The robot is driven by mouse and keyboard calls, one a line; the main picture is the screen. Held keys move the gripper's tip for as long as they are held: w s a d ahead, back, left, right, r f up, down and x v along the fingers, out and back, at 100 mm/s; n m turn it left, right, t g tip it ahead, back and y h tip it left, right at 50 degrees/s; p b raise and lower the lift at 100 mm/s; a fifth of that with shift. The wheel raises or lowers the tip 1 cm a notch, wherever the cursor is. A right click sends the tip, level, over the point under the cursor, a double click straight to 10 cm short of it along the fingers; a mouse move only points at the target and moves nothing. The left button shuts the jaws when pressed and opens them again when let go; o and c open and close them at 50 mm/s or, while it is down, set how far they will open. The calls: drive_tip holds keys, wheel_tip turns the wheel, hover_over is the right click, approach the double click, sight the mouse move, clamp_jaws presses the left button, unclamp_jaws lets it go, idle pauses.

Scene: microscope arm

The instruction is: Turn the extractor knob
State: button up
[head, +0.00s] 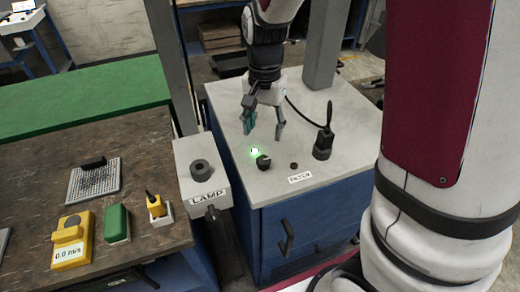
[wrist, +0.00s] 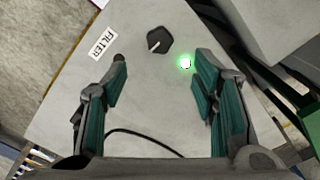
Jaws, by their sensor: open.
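A black knob (head: 263,161) with a pale pointer line sits on the grey top of a blue cabinet (head: 345,110), beside a glowing green light (head: 254,150). I take it to be the extractor knob; no label naming it is readable. In the wrist view the knob (wrist: 159,40) lies ahead of the fingertips, between their lines, with its pointer slanting. My gripper (head: 263,136) is open and empty, pointing down above the cabinet top, a little behind the knob. The wrist view shows the gripper (wrist: 160,62) with its fingers wide apart, touching nothing I can make out.
A small dark round fitting (head: 294,166) and a FILTER label (head: 300,178) are right of the knob. A black cylindrical device (head: 323,143) with a cable stands behind them. A grey LAMP box (head: 201,172) with its own knob stands left.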

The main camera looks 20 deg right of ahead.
sight(263, 160)
wheel_tip(263, 160, down, 11)
idle(0.4)
drive_tip(key=c, duration=1.2)
